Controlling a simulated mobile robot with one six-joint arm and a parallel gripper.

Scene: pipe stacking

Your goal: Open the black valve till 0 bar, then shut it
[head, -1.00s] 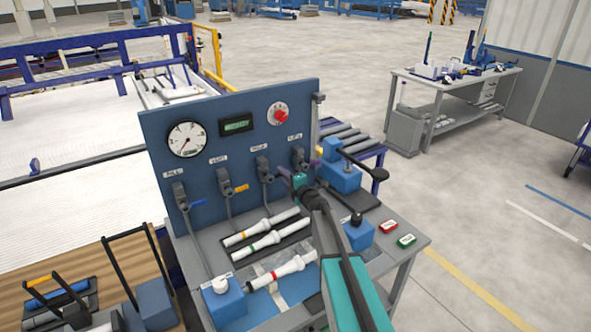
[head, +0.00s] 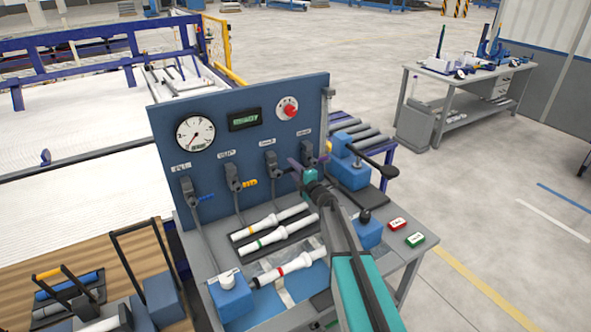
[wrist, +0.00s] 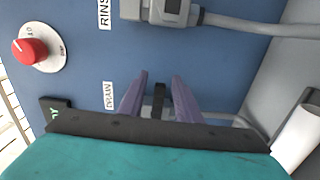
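The blue valve panel (head: 200,112) carries a row of grey valves with labels. The third valve from the left (head: 271,165) is beside my gripper (head: 294,164). In the wrist view a black handle (wrist: 159,98) stands between the two purple fingers of my gripper (wrist: 160,104), with a visible gap on each side. The fingers are open and do not appear to press on it. Its label (wrist: 108,96) is only partly readable. The round gauge (head: 195,134) is at upper left of the panel; its needle points to the lower left, its numbers too small to read.
The right-hand valve (head: 308,152), labelled RINSE in the wrist view, is close to my gripper. A red knob (head: 287,109) and a green display (head: 245,119) sit above. White pipes (head: 280,238) lie on the bench below. A blue block with a black lever (head: 358,160) stands at right.

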